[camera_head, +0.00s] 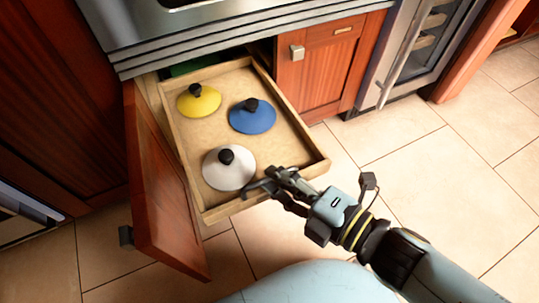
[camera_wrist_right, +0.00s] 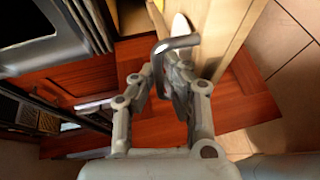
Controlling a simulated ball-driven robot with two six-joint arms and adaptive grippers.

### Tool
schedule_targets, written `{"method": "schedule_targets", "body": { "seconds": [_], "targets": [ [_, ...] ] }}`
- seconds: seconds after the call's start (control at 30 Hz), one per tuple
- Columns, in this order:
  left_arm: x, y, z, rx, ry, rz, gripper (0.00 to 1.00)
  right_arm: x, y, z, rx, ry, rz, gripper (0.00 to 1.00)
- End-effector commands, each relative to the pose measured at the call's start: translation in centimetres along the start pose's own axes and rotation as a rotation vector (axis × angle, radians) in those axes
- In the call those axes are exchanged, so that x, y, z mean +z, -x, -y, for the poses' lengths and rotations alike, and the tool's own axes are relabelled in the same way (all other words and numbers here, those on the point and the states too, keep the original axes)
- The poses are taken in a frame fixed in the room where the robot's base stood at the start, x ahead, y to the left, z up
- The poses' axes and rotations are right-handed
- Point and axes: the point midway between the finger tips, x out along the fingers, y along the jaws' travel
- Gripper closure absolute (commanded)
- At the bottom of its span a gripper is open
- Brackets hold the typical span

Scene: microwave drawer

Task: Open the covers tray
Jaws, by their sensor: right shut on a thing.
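The wooden covers tray (camera_head: 308,166) is slid well out of the cabinet in the head view. It holds a yellow cover (camera_head: 205,105), a blue cover (camera_head: 262,120) and a white cover (camera_head: 238,177), each with a black knob. My right gripper (camera_head: 279,183) is at the tray's front edge. In the right wrist view, the right gripper (camera_wrist_right: 168,80) is shut on the tray's grey bar handle (camera_wrist_right: 178,43), with the tray's wooden wall (camera_wrist_right: 232,38) behind. The fingers partly hide the handle. My left gripper is not in view.
A red cabinet door (camera_head: 165,195) stands open along the tray's left side. A closed red cabinet (camera_head: 318,70) and a glass-fronted appliance (camera_head: 415,45) are at the right. The tiled floor (camera_head: 430,165) to the right is clear.

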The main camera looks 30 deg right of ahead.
Motion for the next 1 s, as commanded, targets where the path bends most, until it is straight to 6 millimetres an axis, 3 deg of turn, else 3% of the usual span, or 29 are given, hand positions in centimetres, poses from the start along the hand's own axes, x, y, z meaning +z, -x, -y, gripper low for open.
{"method": "schedule_targets", "body": {
  "seconds": [0.5, 0.53, 0.6, 0.87, 1.0],
  "targets": [
    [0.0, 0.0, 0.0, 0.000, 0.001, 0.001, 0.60, -0.3, 0.6, -0.2, 0.008, -0.002, -0.001, 1.00],
    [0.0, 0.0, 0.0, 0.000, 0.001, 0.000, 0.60, -0.2, 0.6, -0.2, 0.008, -0.002, -0.001, 0.88],
    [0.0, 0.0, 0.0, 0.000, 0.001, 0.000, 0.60, -0.2, 0.6, -0.1, 0.008, -0.002, -0.001, 0.81],
    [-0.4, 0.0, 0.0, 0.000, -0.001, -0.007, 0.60, -0.3, 0.7, 0.0, 0.003, -0.001, -0.001, 0.81],
    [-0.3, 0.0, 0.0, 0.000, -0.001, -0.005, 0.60, -0.3, 2.1, 0.1, 0.000, -0.001, -0.002, 0.81]
  ]
}}
